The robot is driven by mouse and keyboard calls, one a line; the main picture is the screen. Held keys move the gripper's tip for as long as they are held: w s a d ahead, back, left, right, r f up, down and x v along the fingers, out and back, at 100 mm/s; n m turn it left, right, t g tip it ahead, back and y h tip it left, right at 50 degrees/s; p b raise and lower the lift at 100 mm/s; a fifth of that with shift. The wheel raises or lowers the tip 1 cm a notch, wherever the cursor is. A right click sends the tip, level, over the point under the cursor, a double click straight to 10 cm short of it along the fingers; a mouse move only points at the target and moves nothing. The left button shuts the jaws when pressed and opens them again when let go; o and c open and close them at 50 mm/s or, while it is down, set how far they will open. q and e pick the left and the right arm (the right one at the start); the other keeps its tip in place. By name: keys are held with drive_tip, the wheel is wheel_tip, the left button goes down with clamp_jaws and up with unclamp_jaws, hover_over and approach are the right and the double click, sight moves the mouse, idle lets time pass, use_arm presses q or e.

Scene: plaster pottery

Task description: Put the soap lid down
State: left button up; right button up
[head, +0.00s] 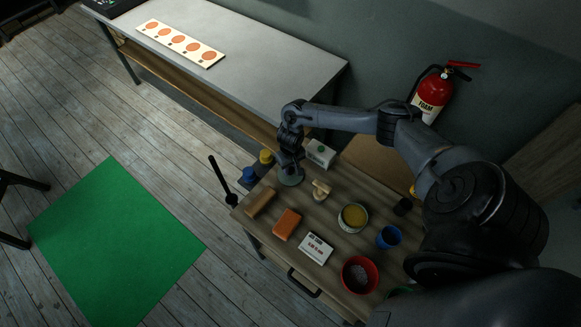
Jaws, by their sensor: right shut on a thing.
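My right gripper (289,165) reaches down over the back left corner of the small wooden table (330,262). It is shut on a round grey-green piece (291,179), which looks like the soap lid. Whether the lid touches the tabletop or is just above it I cannot tell. The gripper hides part of it. A round pale dish with yellow content (353,216), perhaps the soap, stands open to the right. My left gripper is not in view.
On the table are a tan block (261,202), an orange block (286,223), a white card (316,248), a pale wooden piece (321,190), a white-green carton (320,153), a blue cup (388,237) and a red bowl (359,274). Yellow- and blue-topped containers (265,158) stand beside the left edge.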

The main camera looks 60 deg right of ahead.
drive_tip(key=shift+f, duration=0.1)
drive_tip(key=o, duration=1)
drive_tip(key=shift+o, duration=0.2)
